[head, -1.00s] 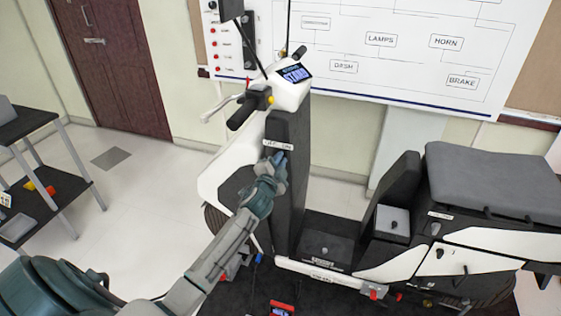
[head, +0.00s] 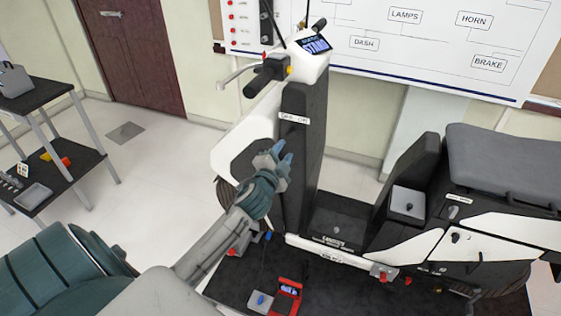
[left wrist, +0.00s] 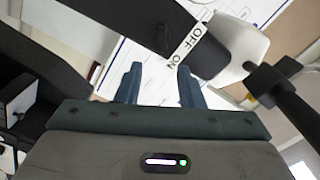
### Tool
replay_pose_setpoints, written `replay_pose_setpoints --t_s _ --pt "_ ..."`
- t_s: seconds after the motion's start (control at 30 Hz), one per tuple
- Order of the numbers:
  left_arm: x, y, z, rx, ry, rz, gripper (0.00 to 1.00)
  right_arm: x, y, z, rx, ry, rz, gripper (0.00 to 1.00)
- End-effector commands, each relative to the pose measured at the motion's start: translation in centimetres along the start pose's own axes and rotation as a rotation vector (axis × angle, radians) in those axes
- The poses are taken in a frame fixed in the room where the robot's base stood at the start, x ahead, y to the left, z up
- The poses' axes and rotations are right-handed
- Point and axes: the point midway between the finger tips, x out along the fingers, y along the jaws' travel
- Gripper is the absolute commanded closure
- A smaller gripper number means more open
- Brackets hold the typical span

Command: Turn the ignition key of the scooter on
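The scooter's black front column (head: 304,150) stands upright in the middle of the head view. A white label strip (head: 294,118) is on its upper part; in the left wrist view the label (left wrist: 187,47) reads OFF and ON. The lit dash display (head: 315,44) tops the column. My left gripper (head: 281,151) is below the label, in front of the column. In the left wrist view its two fingers (left wrist: 159,84) are apart with nothing visible between them. My right gripper is not in view.
The handlebar grip (head: 262,80) and brake lever stick out left above my gripper. The scooter seat (head: 505,165) is at the right. A dark two-tier table (head: 40,105) stands at the left. A red-and-blue device (head: 287,295) lies on the dark floor mat.

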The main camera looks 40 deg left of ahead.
Motion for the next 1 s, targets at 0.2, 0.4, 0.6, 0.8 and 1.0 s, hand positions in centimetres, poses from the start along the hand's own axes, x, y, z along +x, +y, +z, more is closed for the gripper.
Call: replay_pose_setpoints --t_s 0.2,0.4,0.6,0.8,1.0 --pt "-1.8 0.1 0.1 0.002 -0.001 0.001 0.65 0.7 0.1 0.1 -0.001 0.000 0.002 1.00" --pt "-1.9 0.0 0.1 0.001 -0.001 0.001 0.65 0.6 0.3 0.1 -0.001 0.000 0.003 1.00" --pt "-1.8 0.4 0.6 -0.028 0.000 -0.002 0.65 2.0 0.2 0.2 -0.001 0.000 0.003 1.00" --pt "-1.7 0.3 1.6 -0.152 0.007 -0.006 0.65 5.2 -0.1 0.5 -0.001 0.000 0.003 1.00" --pt "-0.6 -0.4 1.4 -0.192 0.005 -0.005 0.65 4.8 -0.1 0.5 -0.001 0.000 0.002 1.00"
